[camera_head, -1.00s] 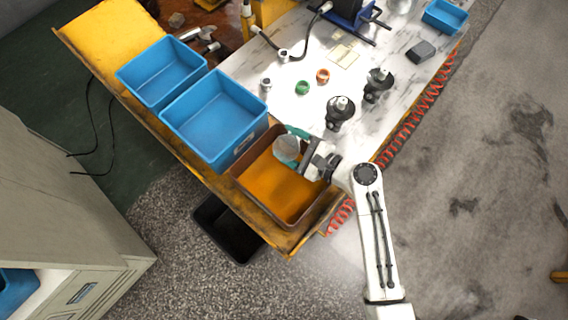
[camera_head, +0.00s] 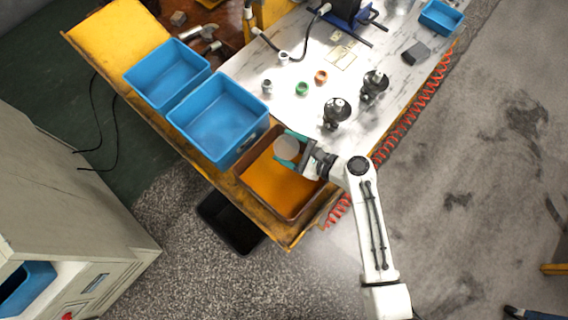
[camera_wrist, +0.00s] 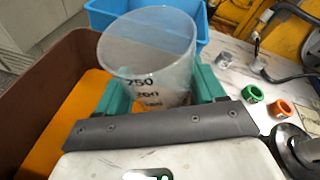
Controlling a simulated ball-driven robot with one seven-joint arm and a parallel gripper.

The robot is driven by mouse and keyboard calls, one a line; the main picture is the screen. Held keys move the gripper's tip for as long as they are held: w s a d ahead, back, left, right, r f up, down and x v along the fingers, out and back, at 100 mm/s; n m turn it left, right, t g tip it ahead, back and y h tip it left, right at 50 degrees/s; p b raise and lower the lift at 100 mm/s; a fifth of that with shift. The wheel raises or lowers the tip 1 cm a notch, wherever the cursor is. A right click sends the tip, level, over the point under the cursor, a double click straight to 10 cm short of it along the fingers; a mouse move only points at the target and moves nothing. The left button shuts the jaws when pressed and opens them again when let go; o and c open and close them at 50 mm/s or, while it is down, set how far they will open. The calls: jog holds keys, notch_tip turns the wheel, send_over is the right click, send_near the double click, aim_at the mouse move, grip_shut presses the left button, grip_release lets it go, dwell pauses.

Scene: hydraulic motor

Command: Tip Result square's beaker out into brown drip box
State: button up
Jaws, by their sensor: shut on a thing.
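A clear beaker (camera_wrist: 148,62) with dark volume markings is held between the green fingers of my gripper (camera_wrist: 163,92) in the wrist view. The beaker (camera_head: 287,148) also shows in the head view, over the upper part of the brown drip box. My gripper (camera_head: 294,152) is shut on it. The beaker looks empty, though I cannot be sure. The brown drip box (camera_head: 243,172) has an orange inside floor and stands at the front end of the table. In the wrist view its wall (camera_wrist: 45,75) shows at the left. Result square cannot be made out.
Two blue bins (camera_head: 218,120) (camera_head: 166,74) stand left of the drip box. On the white table lie a green ring (camera_head: 302,89), an orange ring (camera_head: 321,77) and two dark fittings (camera_head: 337,112) (camera_head: 374,86). A black bin (camera_head: 231,222) is on the floor below.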

jog(key=shift+s+a+r+m+g+p, duration=0.1)
jog(key=shift+s+r+m+g+p, duration=0.45)
jog(key=shift+p, duration=1.25)
jog(key=shift+s+f+m+g, duration=0.3)
jog(key=shift+s+m+g, duration=0.1)
jog(key=shift+m+g, duration=0.45)
jog(key=shift+t, duration=0.3)
